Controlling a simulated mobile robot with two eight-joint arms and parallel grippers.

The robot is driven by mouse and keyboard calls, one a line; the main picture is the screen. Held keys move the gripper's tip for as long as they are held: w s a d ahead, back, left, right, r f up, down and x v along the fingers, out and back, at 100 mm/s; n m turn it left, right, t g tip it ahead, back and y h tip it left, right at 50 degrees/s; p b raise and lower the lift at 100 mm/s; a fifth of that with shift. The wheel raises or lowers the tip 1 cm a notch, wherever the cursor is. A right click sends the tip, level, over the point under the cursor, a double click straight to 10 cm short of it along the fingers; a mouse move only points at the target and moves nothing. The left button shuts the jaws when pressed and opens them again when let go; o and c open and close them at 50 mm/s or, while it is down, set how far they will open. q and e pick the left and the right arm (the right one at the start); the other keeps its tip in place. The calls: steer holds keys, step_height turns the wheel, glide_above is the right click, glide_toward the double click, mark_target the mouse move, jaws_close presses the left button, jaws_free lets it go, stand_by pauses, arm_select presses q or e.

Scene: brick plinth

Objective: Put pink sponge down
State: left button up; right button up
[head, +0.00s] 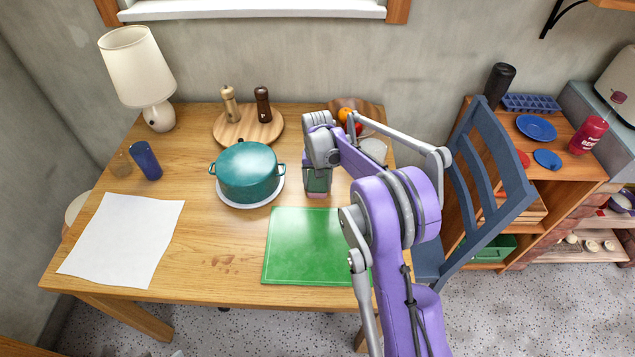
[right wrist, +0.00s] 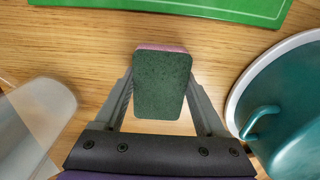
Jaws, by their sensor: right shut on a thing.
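The pink sponge (right wrist: 160,85) is in my right gripper, with a dark green scouring face towards the wrist camera and a strip of pink at its far edge. My right gripper (right wrist: 163,92) is shut on it, one finger on each side. In the head view the right gripper (head: 318,180) points down at the table between the teal pot and the green board, and the sponge (head: 317,194) shows below it. I cannot tell whether the sponge touches the wood. My left gripper is not in view.
The teal pot (head: 246,172) stands on a white plate (head: 262,200) to the left. The green cutting board (head: 305,245) lies in front, partly under my arm. A whitish bowl (head: 373,151) is on the right. A paper sheet (head: 124,238) lies left; bare wood (head: 215,240) separates it from the board.

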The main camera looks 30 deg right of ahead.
steer(key=shift+f, duration=0.15)
steer(key=o, duration=1.4)
